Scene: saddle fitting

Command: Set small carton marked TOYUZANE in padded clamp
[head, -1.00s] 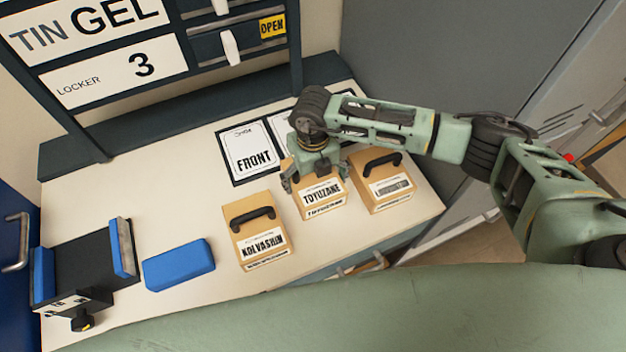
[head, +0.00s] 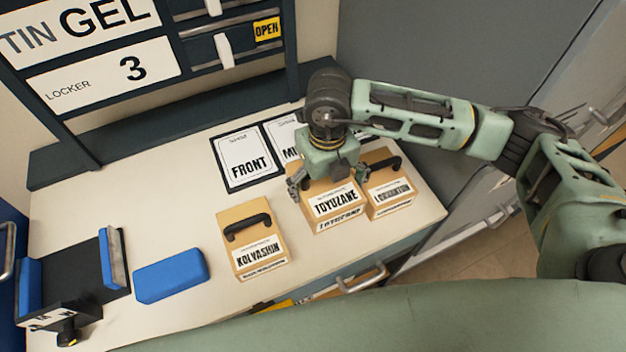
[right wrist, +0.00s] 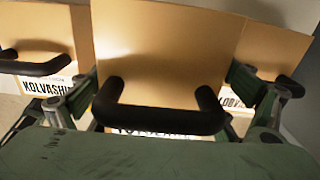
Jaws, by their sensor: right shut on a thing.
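The small tan carton marked TOYUZANE (head: 335,207) is in my right gripper (head: 326,186), which is shut on its two sides from above. It appears raised a little off the bench, and its lower face still shows below the label. In the right wrist view the carton (right wrist: 165,50) fills the middle, with its dark handle in front and a finger at each side. The padded clamp (head: 82,266) stands at the left of the bench, with two upright blue-padded jaws apart and nothing between them. My left gripper is not in view.
The KOLVASHIN carton (head: 251,236) stands left of the held one, and another carton (head: 390,190) stands close at its right. A blue block (head: 172,275) lies beside the clamp. Framed cards, one marked FRONT (head: 246,158), lie behind.

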